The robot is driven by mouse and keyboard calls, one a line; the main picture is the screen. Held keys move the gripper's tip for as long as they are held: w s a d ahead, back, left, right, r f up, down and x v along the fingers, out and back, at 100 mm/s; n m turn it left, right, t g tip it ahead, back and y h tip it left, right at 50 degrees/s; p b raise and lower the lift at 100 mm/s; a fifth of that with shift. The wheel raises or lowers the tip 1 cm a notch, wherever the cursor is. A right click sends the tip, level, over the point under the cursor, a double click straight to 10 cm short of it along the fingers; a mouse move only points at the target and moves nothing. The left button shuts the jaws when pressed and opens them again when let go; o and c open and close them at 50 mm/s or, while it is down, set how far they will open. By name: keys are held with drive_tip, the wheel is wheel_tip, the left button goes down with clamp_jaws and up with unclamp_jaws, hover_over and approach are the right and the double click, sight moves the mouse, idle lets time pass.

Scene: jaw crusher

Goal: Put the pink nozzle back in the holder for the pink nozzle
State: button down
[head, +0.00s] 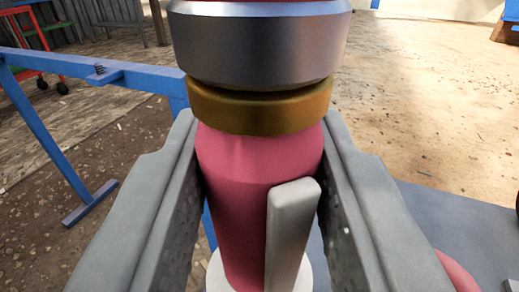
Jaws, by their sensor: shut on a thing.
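The pink nozzle (235,175) stands upright in the picture between the two grey fingers of my gripper (262,165). The fingers are shut on its pink body from left and right. Above the body it has a brass-coloured ring (262,108) and a wide silver metal collar (262,45), which runs out of the top of the view. A light grey lever or handle (291,235) lies along its near side. A white round part (218,275) shows at its lower end. I cannot make out a holder for the pink nozzle.
A blue metal frame (115,75) with a leg and foot stands on the left. A blue-grey flat surface (450,225) lies at the lower right, with a pink curved thing (457,272) at its edge. A red and green wheeled item (35,55) is at the far left. Open gravelly ground (420,100) lies beyond.

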wheel_tip(320, 180, down, 20)
drive_tip(key=shift+r, duration=0.15)
idle(2.2)
drive_tip(key=c, duration=1)
unclamp_jaws()
drive_tip(key=shift+s, duration=0.1)
drive_tip(key=s+d, duration=0.1)
drive_tip(key=s, duration=1.6)
drive_tip(key=shift+d, duration=0.15)
drive_tip(key=shift+s, duration=0.1)
